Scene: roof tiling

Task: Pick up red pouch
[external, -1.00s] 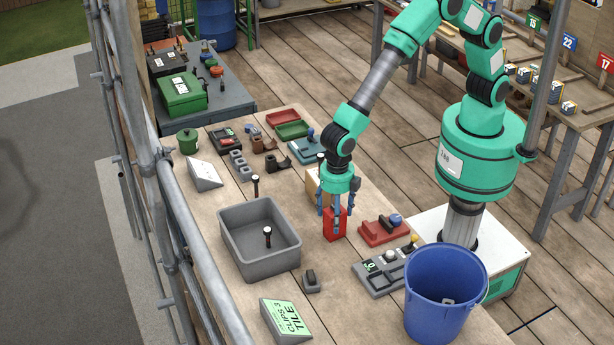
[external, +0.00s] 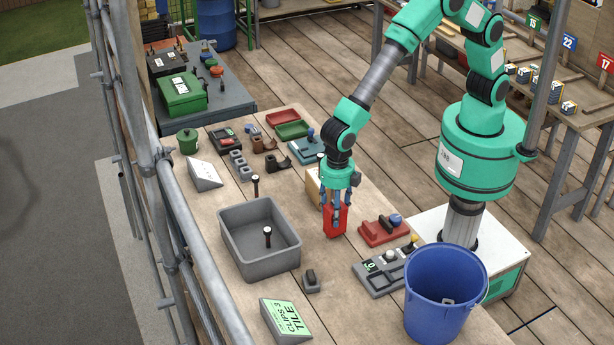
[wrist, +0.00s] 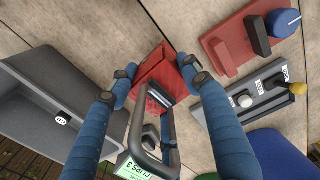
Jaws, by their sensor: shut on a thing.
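The red pouch (external: 335,220) is a small red block-like packet on the wooden bench, right of the grey bin. My gripper (external: 336,208) points down over it, with blue fingers shut on its sides. In the wrist view the red pouch (wrist: 158,75) sits between the two blue fingers (wrist: 157,80). A dark frame-shaped part in front hides some of its near side. I cannot tell whether its base is clear of the bench.
The grey bin (external: 236,252) stands left, with a dark-handled item inside. A red fixture (external: 383,233) and a grey panel (external: 372,277) lie close on the right. The blue bucket (external: 440,310) stands at the front right. A green "CLIPS 3 TILE" sign (external: 287,318) stands at the front.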

